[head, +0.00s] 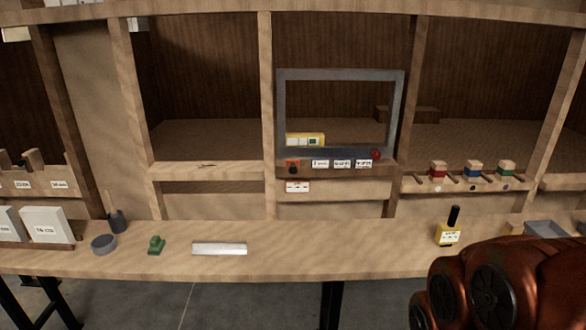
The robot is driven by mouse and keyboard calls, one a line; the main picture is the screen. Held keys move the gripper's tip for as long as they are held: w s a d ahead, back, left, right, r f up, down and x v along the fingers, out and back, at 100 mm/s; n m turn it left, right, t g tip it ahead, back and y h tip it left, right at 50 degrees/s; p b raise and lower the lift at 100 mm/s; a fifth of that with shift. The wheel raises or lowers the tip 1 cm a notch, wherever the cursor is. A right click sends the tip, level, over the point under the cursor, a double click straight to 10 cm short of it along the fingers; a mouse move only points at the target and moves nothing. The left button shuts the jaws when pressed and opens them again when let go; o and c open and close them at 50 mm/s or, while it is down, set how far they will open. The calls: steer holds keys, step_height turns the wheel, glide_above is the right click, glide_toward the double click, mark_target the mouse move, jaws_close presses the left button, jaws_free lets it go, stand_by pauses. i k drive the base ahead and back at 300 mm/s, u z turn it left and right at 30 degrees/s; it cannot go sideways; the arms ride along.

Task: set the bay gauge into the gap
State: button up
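A yellow labelled block with a black upright handle (449,234) stands on the front bench at right; it looks like the bay gauge, though its label is too small to read. A grey rectangular frame (281,112) surrounds an opening in the middle bay. A yellow unit with pale squares (305,140) sits at the opening's lower left, with empty space to its right. I cannot tell which opening is the named gap. My gripper is not in view; only my red-orange arm shows at the bottom right, right of and nearer than the yellow block.
A silver bar (219,249), a green block (156,244) and a round grey dish (103,244) lie on the bench at left. Coloured blocks (472,171) stand on the right ledge. A grey tray (547,229) is at far right. The bench between bar and yellow block is clear.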

mark_target(292, 164)
steer(key=u, duration=0.2)
steer(key=k, duration=0.4)
steer(key=u, duration=1.15)
steer(key=i, duration=0.9)
steer(key=z, duration=0.1)
